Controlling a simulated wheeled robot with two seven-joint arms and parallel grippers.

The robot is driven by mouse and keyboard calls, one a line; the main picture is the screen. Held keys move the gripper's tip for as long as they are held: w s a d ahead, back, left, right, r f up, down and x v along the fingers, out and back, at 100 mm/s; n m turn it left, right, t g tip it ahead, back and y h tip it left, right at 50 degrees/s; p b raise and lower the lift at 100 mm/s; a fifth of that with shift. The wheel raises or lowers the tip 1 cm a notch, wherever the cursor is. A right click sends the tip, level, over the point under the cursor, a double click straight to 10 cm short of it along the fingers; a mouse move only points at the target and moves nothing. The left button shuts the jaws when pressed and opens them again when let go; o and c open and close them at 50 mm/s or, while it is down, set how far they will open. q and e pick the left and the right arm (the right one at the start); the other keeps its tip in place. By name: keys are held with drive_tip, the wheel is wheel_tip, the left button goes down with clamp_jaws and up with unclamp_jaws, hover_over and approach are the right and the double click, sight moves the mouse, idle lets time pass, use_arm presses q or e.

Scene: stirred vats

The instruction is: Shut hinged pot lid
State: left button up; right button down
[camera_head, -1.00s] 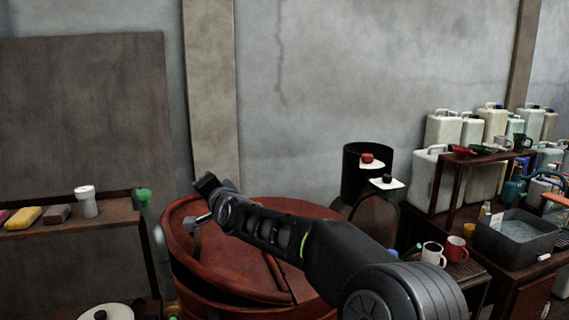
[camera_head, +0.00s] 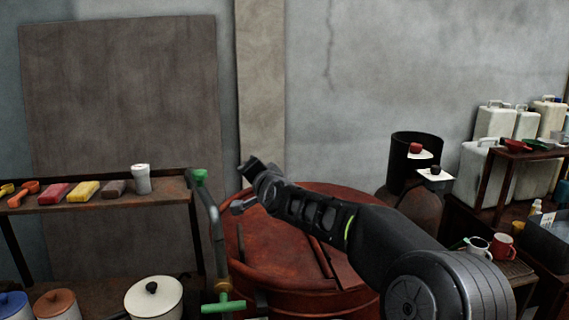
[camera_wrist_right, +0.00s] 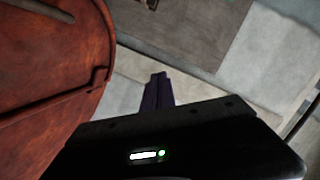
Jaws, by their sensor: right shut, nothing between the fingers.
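The large round rust-red vat (camera_head: 300,302) stands in the middle of the head view. Its red lid (camera_head: 275,240) lies across the top with a straight seam on the right; my arm hides part of it, and I cannot tell whether it is fully down. The lid's curved edge also fills the left of the right wrist view (camera_wrist_right: 50,75). My right gripper (camera_head: 250,168) is above the lid's far left edge in the head view. In the wrist view its dark fingers (camera_wrist_right: 157,90) are shut together and empty, beside the red rim. My left gripper is not in view.
A shelf (camera_head: 95,210) with colored blocks and a white cup stands left. A pipe with a green handle (camera_head: 222,304) rises close to the vat's left side. A white lidded pot (camera_head: 155,300) sits below. A dark cylinder (camera_head: 415,165) and a bench with mugs are right.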

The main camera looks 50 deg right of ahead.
drive_tip(key=s+a+r+p, duration=0.1)
drive_tip(key=s+a+r, duration=0.4)
drive_tip(key=s+a, duration=0.1)
drive_tip(key=shift+s+p, duration=0.35)
drive_tip(key=shift+s, duration=0.55)
drive_tip(key=shift+f, duration=0.1)
